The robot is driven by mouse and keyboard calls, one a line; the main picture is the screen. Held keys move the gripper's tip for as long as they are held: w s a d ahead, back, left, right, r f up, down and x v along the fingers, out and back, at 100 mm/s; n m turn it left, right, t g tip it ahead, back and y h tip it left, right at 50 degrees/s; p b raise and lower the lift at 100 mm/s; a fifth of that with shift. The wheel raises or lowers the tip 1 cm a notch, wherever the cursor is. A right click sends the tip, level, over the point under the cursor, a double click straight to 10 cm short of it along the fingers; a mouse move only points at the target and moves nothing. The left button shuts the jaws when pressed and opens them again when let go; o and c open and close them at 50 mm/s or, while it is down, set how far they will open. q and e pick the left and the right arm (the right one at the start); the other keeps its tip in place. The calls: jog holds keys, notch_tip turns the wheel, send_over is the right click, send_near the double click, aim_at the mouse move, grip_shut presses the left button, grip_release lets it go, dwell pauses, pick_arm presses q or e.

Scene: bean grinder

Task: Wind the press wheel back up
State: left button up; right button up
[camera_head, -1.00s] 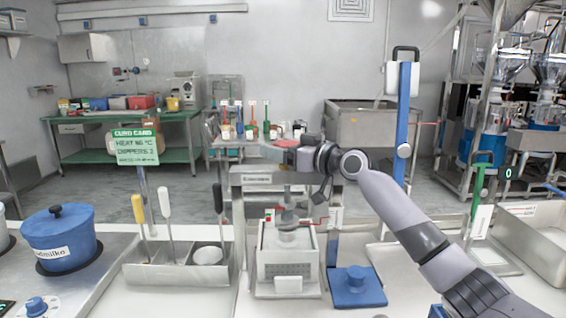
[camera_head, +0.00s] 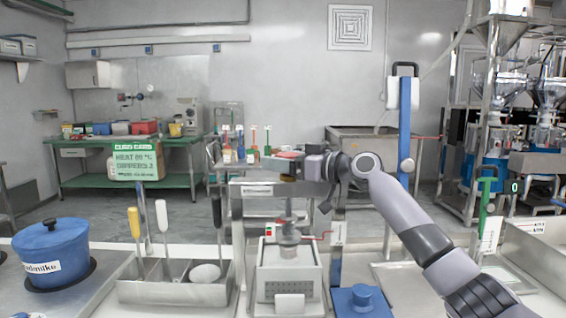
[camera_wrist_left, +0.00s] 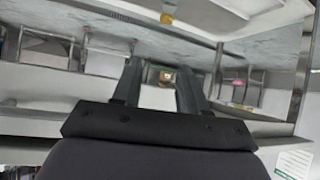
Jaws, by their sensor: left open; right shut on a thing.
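The press has a grey metal crossbar (camera_head: 252,191) on two posts, with a screw and plunger (camera_head: 289,236) hanging below it over a white box-shaped mould (camera_head: 289,262). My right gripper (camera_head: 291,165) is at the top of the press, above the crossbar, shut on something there. The press wheel is mostly hidden behind the gripper and wrist, so its outline cannot be made out. A reddish patch shows at the gripper's far side. My left gripper (camera_wrist_left: 160,82) shows only in the left wrist view; its two dark fingers are apart with nothing between them.
A blue lidded pot (camera_head: 52,252) stands at the left. A steel utensil tray (camera_head: 160,291) is left of the press, and a blue weight (camera_head: 362,300) is right of it. A tall blue post (camera_head: 405,130) rises behind my right arm.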

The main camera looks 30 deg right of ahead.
jog(key=shift+r, duration=0.1)
jog(key=o, duration=1)
jog(key=shift+c, duration=0.2)
jog(key=shift+s+d+f, duration=0.15)
jog(key=shift+s+f, duration=0.05)
jog(key=shift+s, duration=0.05)
jog(key=b+v, duration=0.1)
jog(key=v, duration=0.5)
jog(key=shift+s, duration=0.25)
jog(key=shift+d+r, duration=0.1)
jog(key=shift+r, duration=0.05)
